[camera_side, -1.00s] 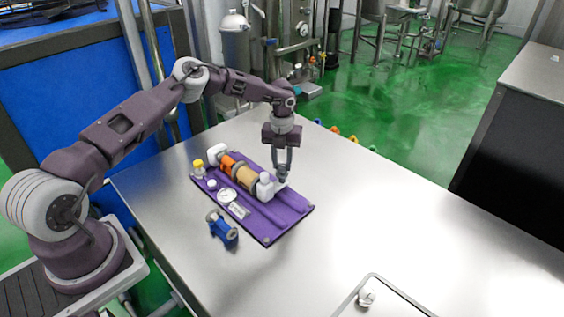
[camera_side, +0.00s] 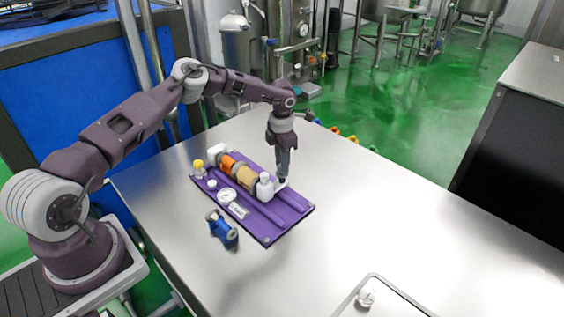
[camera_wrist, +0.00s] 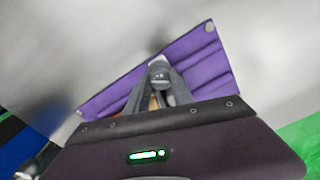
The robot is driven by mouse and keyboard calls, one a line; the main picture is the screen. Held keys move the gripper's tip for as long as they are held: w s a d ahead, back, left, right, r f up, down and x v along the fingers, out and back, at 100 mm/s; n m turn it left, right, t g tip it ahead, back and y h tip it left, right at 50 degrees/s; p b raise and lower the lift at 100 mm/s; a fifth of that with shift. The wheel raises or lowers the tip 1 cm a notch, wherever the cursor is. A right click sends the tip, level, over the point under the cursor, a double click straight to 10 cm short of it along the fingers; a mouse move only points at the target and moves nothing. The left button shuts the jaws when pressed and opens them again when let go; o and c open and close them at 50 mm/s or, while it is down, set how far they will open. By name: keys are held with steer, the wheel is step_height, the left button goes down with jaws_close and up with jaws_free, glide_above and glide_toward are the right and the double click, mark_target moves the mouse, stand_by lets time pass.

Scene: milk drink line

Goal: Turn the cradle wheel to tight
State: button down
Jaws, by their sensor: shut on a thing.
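My gripper (camera_side: 283,176) points straight down at the right end of the row of parts on the purple board (camera_side: 292,200). It is shut on a small grey piece, which I take to be the cradle wheel. In the wrist view the wheel (camera_wrist: 160,74) shows as a grey knob with a rounded top between the fingers. The fingers hide most of the wheel in the side view, and its setting cannot be read. A white bottle (camera_side: 265,187) stands just left of the fingers.
The board also bears a tan cylinder (camera_side: 246,177), an orange part (camera_side: 227,164), a round white dial (camera_side: 227,195) and a yellow-capped bottle (camera_side: 198,168). A blue clamp-like item (camera_side: 222,229) lies in front on the steel table (camera_side: 370,220). The table to the right is mostly clear.

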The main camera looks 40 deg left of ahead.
steer(key=m, duration=0.5)
steer(key=shift+m, duration=0.3)
steer(key=m, duration=0.5)
steer(key=shift+m, duration=0.3)
steer(key=c, duration=1.1)
jaws_free()
steer(key=shift+r, duration=0.1)
